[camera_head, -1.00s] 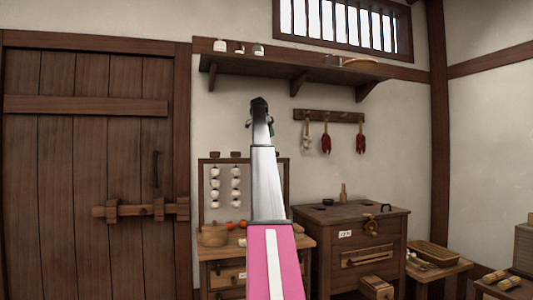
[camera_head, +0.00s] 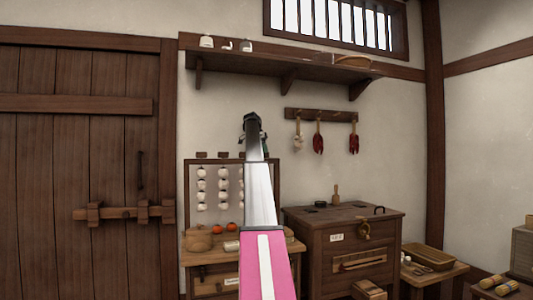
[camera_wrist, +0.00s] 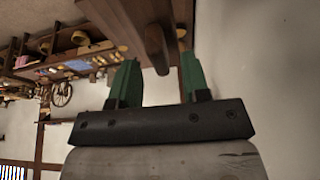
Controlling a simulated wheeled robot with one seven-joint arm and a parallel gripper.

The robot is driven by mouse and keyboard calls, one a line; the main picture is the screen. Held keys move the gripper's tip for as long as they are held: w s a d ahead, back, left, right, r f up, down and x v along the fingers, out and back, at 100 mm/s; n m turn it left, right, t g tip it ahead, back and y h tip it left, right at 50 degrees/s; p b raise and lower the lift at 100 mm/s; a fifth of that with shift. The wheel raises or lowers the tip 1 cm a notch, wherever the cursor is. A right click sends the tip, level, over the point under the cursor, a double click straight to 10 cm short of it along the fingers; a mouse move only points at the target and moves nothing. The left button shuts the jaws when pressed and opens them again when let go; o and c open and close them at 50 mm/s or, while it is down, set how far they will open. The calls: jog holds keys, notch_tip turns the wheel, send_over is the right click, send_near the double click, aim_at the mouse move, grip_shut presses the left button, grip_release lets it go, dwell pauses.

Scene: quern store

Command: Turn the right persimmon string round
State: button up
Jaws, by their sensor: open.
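Strings of pale round persimmons hang in a wooden frame (camera_head: 276,180) on the back wall. The left string (camera_head: 201,186) and the middle string (camera_head: 224,186) show clearly. The right string (camera_head: 240,186) is partly hidden by my arm. My gripper (camera_head: 252,130) is above the frame, in front of the wall. In the wrist view my gripper (camera_wrist: 157,70) has its two green fingers apart, with a dark wooden piece (camera_wrist: 152,45) showing between and beyond them. No persimmon string can be made out there.
A chest (camera_head: 350,240) stands right of the frame's low table (camera_head: 285,248), which bears a round basket (camera_head: 199,241) and orange fruits (camera_head: 218,230). A peg rail (camera_head: 345,115) with red bundles and a long shelf (camera_head: 265,60) are on the wall. A barred door (camera_head: 75,170) is at left.

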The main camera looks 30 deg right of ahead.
jog(key=shift+d+f, duration=0.2)
jog(key=shift+f, duration=0.35)
grip_shut()
jog(key=shift+n, duration=0.4)
grip_release()
